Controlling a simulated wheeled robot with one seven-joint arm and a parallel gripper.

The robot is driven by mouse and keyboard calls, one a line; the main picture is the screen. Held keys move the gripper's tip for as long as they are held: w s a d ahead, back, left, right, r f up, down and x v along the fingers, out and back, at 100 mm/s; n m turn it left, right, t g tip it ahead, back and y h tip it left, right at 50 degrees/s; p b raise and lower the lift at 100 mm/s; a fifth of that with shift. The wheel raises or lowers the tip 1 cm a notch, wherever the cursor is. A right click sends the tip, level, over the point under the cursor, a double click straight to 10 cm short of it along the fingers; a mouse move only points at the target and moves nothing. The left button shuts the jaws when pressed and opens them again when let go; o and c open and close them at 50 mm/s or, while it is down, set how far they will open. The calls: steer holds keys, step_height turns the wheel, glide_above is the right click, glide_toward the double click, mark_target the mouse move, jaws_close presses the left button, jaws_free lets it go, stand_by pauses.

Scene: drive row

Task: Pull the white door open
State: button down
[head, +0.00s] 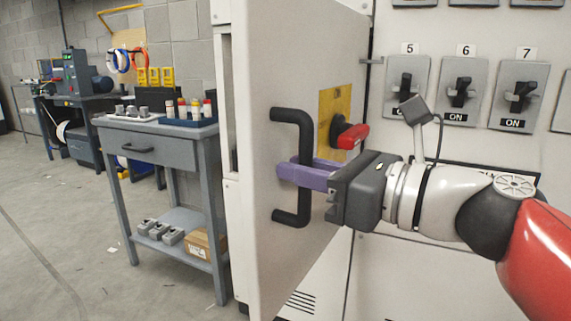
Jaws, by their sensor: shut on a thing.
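The white door (270,80) stands ajar in the head view, swung out from the pale cabinet, with its front face seen at a slant. A black bow handle (292,217) is fixed upright on it. My gripper (292,172) comes in from the right, and its purple fingers are shut on the middle of the handle. A red and black rotary knob (352,137) on a yellow plate (336,98) sits on the door just behind and above my gripper. The fingers and gripper body hide the middle of the handle.
The cabinet front (470,270) at right carries several numbered black switches (461,92). A grey workbench (150,128) with a drawer, bottles and small parts stands left of the door. Another bench with a machine (76,78) is farther back. The floor (50,230) at left is mostly clear.

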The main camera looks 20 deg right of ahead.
steer(key=shift+s, duration=0.1)
steer(key=c, duration=1.4)
jaws_free()
steer(key=shift+c, duration=0.2)
steer(key=shift+d, duration=0.1)
steer(key=v, duration=0.7)
steer(key=shift+s+d+b, duration=0.2)
steer(key=shift+s+b, duration=0.1)
steer(key=shift+s, duration=0.05)
